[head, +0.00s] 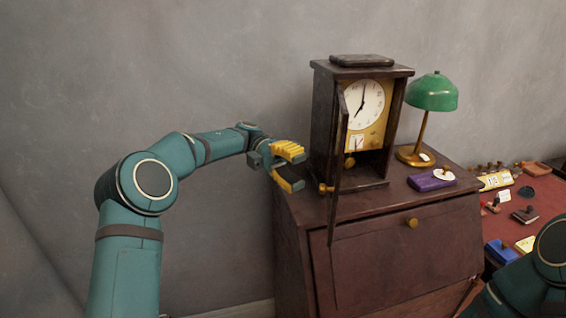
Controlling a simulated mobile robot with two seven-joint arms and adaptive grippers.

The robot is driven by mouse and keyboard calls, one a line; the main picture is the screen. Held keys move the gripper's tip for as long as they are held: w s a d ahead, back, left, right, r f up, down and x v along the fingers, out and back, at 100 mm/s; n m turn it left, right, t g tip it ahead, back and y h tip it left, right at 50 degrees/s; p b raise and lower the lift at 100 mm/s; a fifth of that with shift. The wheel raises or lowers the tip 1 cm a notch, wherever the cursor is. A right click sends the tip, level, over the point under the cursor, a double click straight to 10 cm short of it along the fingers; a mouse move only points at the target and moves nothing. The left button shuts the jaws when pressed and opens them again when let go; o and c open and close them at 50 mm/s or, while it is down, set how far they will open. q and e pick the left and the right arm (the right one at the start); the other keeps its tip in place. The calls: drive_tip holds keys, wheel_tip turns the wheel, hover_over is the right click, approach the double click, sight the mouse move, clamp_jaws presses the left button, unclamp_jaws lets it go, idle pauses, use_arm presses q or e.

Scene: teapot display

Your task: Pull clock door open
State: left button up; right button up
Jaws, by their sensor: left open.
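A dark wooden clock (321,119) stands on top of a brown cabinet. Its white dial (366,105) and inner compartment are exposed. The narrow clock door (339,150) stands open, swung out from the clock's left side towards me and seen almost edge-on. A small brass knob (325,188) shows on the door's left face. My left gripper (296,170), with yellow finger pads, is open and empty to the left of the clock, apart from the door and knob in the picture. Only part of my right arm shows at the lower right; its gripper is out of view.
A green lamp (432,92) and a purple object (431,182) stand right of the clock on the cabinet (375,217). A red-topped table (545,200) with several small items is further right.

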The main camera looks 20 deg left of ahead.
use_arm(q)
drive_tip(key=shift+v, duration=2.05)
